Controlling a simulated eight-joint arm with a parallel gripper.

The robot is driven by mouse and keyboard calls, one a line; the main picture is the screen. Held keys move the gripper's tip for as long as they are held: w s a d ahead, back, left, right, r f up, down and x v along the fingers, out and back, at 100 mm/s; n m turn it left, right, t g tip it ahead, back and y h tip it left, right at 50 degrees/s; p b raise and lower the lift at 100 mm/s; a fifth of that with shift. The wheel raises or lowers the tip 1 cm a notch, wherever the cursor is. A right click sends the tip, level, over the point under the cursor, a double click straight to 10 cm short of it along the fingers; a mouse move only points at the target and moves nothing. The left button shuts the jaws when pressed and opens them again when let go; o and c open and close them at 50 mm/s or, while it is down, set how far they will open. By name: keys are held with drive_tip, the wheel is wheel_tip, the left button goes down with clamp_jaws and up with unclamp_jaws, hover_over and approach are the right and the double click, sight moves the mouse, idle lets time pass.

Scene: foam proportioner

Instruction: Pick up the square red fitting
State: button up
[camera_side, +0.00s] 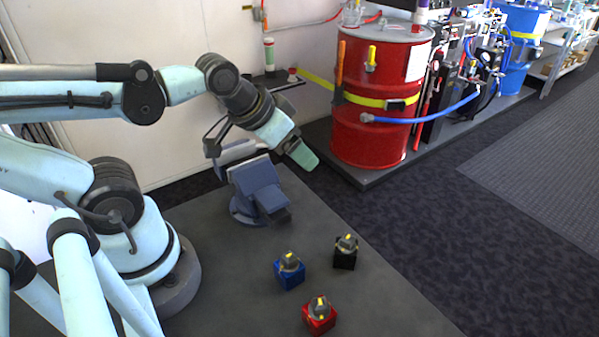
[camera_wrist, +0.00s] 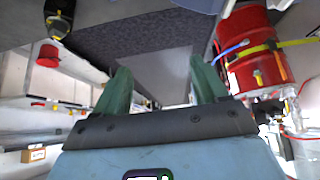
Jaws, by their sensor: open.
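The square red fitting (camera_side: 319,318) stands on the grey table near its front edge in the side view, with a grey knob and a yellow mark on top. A square blue fitting (camera_side: 289,276) stands behind it to the left, and a square black fitting (camera_side: 345,258) stands behind it to the right. My gripper (camera_side: 304,157) is high above the far part of the table, well apart from the red fitting. In the wrist view my gripper (camera_wrist: 161,64) shows two green fingers spread apart with nothing between them. I cannot identify the red fitting surely in the wrist view.
A blue vise (camera_side: 258,190) stands on the table (camera_side: 232,290) below my gripper. A large red drum (camera_side: 372,132) with a yellow strap stands behind on a dark platform; it also shows in the wrist view (camera_wrist: 255,72). The table around the three fittings is clear.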

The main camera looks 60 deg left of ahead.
drive_tip(key=m+g, duration=0.7)
drive_tip(key=m, duration=2.7)
hover_over(320, 301)
drive_tip(key=shift+w+a+f, duration=0.15)
drive_tip(key=shift+w+f, duration=0.2)
drive_tip(key=shift+w, duration=0.05)
drive_tip(key=shift+s+d+f+m, duration=0.1)
drive_tip(key=shift+s+d+m, duration=0.1)
drive_tip(key=shift+m, duration=0.35)
drive_tip(key=shift+s+d+m, duration=0.15)
drive_tip(key=shift+s+m, duration=0.05)
drive_tip(key=shift+m, duration=0.35)
wheel_tip(320, 301, down, 6)
drive_tip(key=shift+f, duration=0.1)
drive_tip(key=shift+a+f, duration=0.2)
drive_tip(key=shift+f, duration=2.65)
